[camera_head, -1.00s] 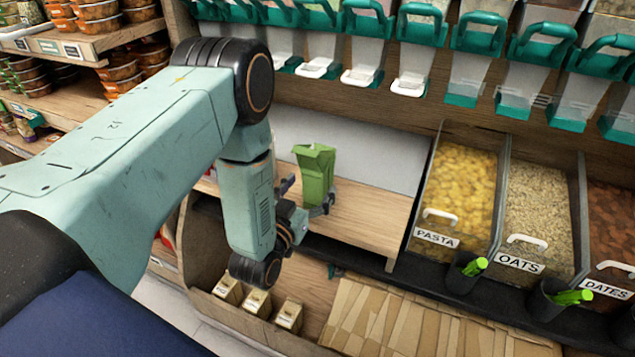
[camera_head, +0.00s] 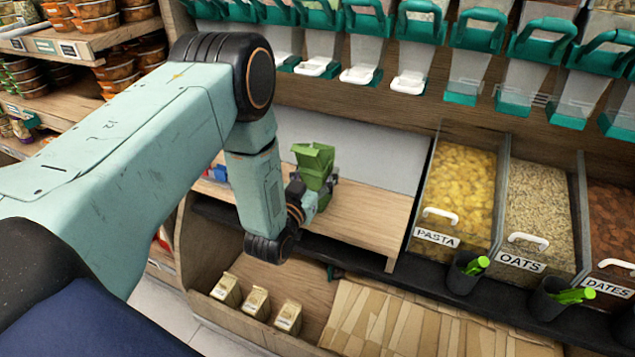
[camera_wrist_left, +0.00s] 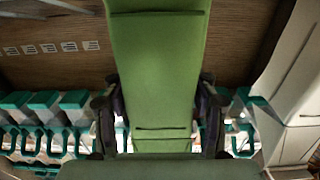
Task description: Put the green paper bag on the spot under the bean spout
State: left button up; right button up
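The green paper bag (camera_head: 314,166) is over the wooden shelf board at the middle of the head view, below the row of dispensers. My left gripper (camera_head: 318,191) is around its lower part, with a finger at each side. In the left wrist view the bag (camera_wrist_left: 158,75) fills the middle and the fingers of my left gripper (camera_wrist_left: 158,108) press against both its edges. The gripper hides the bag's base, so I cannot tell whether it touches the board. Dispenser spouts (camera_head: 361,75) hang above and behind; which is the bean spout I cannot tell. My right gripper is not in view.
The wooden shelf board (camera_head: 370,220) is clear to the right of the bag. Bins of pasta (camera_head: 463,185), oats (camera_head: 535,200) and dates (camera_head: 612,215) stand further right. Small cartons (camera_head: 257,304) and folded brown bags (camera_head: 400,320) lie below the board.

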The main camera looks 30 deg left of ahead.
pick_arm(q)
jog(key=c, duration=0.4)
notch_tip(320, 180, up, 9)
jog(key=p, duration=0.3)
jog(key=s+d+m+h, duration=0.2)
jog(key=s+d+h, duration=0.1)
jog(key=s, duration=0.3)
jog(key=s+d+m+g+h, duration=0.1)
jog(key=s+d+m+h, duration=0.1)
jog(key=s, duration=0.4)
jog(key=s+d+m+g+h, duration=0.1)
jog(key=s+d+m+h, duration=0.1)
jog(key=s+d+h, duration=0.2)
jog(key=shift+s+d+h, duration=0.4)
jog(key=shift+s+d, duration=0.65)
